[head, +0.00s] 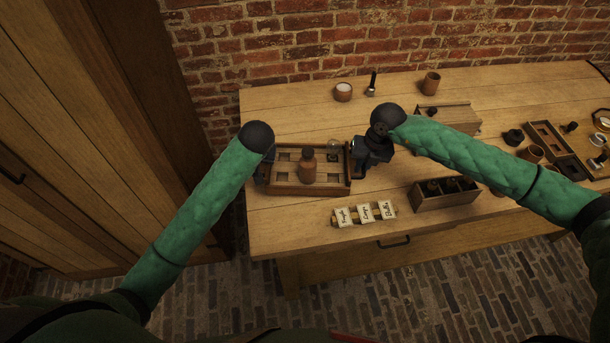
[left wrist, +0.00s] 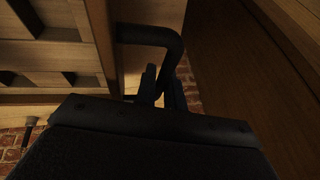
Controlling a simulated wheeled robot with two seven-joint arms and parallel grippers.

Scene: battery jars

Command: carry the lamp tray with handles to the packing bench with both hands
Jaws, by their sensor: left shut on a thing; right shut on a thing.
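The lamp tray (head: 285,188) is a wooden tray with square recesses at the left end of the wooden bench (head: 290,222). It holds a brown jar (head: 307,168) and a clear glass bulb (head: 333,147). My left gripper (head: 264,176) is at the tray's left end; in the left wrist view its fingers (left wrist: 162,88) are shut on the dark handle (left wrist: 150,35) beside the tray (left wrist: 55,50). My right gripper (head: 358,168) is shut on the handle at the right end, mostly hidden by its own body. I cannot tell whether the tray touches the bench top.
Lettered cards (head: 364,212) lie in front of the tray. A divided wooden box (head: 445,197) with dark items stands to the right. A white-topped cup (head: 343,92) and a brown cup (head: 431,83) stand behind. Brick wall behind, wooden door (head: 85,120) left.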

